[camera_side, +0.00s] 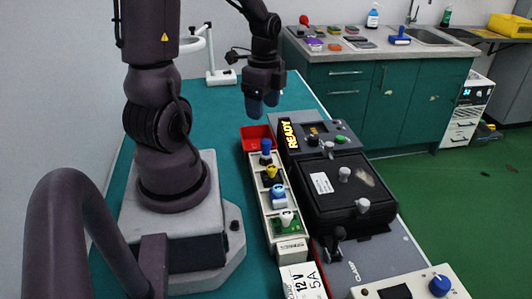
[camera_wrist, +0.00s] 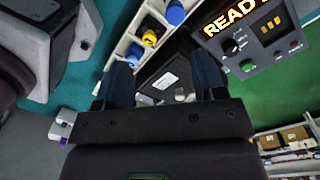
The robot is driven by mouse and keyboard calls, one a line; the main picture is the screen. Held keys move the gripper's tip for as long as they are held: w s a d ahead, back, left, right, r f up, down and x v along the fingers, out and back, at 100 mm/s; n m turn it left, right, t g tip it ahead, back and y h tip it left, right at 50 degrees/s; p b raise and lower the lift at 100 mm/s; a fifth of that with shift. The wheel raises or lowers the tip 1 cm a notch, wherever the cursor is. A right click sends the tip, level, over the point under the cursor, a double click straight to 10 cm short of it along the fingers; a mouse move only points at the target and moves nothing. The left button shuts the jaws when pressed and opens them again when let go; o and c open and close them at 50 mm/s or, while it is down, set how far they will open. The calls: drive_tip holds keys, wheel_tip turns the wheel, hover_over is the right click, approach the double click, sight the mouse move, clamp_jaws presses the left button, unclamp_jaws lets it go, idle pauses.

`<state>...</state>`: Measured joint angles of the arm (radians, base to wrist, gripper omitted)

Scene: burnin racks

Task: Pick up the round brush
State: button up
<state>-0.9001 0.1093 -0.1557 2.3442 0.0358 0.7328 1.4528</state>
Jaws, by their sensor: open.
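I cannot pick out a round brush with certainty in either view. My gripper (camera_side: 263,107) hangs above the far end of the bench, over the region of the red bin (camera_side: 251,137). It is open and nothing shows between its fingers; in the wrist view its two dark fingers (camera_wrist: 162,75) stand well apart. Below and nearer the side camera is a long pale rack (camera_side: 255,190) with several parts in its compartments: a blue-topped one (camera_side: 266,150), a yellow one (camera_side: 271,171), a blue-and-white one (camera_side: 279,194) and a white-topped one (camera_side: 287,217).
A grey unit with a lit READY sign (camera_side: 289,134) and a black clamp box (camera_side: 345,193) stand right of the rack. A white box (camera_side: 302,281) marked 12V is in front. A white stand (camera_side: 220,77) is at the back. A green cabinet (camera_side: 400,95) stands behind.

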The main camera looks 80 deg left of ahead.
sight(266, 141)
drive_tip(key=m, duration=0.3)
drive_tip(key=a+f+m, duration=0.1)
drive_tip(key=m, duration=0.2)
drive_tip(key=w+m, duration=0.1)
drive_tip(key=m, duration=0.2)
drive_tip(key=shift+w+a+f+m, duration=0.1)
drive_tip(key=shift+a+f+m, duration=0.1)
drive_tip(key=shift+f+m, duration=0.1)
wheel_tip(266, 141, down, 12)
drive_tip(key=shift+f, duration=0.15)
drive_tip(key=shift+c, duration=0.2)
drive_tip(key=c, duration=1)
